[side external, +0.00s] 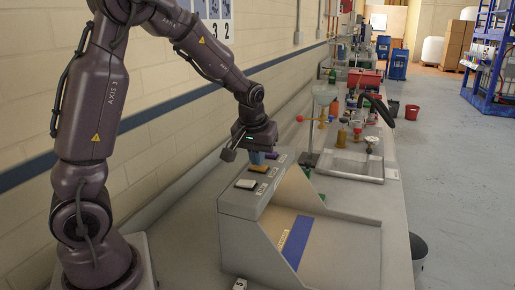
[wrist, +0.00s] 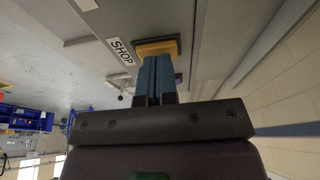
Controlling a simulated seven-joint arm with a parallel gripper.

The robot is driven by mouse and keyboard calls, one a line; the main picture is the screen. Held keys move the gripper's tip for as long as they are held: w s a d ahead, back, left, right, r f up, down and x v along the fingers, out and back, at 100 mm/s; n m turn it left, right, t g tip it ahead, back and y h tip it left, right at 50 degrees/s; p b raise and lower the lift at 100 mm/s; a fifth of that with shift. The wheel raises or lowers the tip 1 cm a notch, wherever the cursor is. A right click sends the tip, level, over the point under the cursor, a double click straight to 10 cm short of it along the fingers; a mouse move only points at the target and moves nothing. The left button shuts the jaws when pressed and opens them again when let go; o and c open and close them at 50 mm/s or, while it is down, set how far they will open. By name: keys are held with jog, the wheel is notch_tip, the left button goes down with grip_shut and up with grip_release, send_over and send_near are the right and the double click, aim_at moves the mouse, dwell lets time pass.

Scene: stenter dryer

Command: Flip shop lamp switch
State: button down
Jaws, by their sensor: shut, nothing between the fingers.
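The shop lamp switch (wrist: 157,46) is a yellow rocker next to a white SHOP label (wrist: 121,52) in the wrist view. My gripper (wrist: 156,60) is shut and empty, its two blue fingers side by side. Their tips overlap the near edge of the yellow rocker in the picture; I cannot tell whether they touch it. In the side external view my gripper (side external: 257,158) points down at the grey switch console (side external: 237,203), among its row of small switches. The rocker's tilt is not clear.
A dark switch (side external: 246,184) sits at the near end of the console. A purple switch (side external: 271,155) lies just beyond my fingers. The block wall runs close along the left.

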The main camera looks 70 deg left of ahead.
jog(key=v, duration=1.3)
jog(key=shift+w+a+r, duration=0.25)
jog(key=shift+r, duration=0.25)
jog(key=m+g, duration=0.1)
jog(key=m, duration=0.5)
jog(key=w+a+m+h, duration=0.1)
jog(key=m, duration=0.5)
jog(key=w+a+m+g, duration=0.1)
jog(key=m, duration=0.5)
jog(key=shift+w+a+g+h, duration=0.1)
jog(key=shift+g+h, duration=0.2)
jog(key=shift+h, duration=0.1)
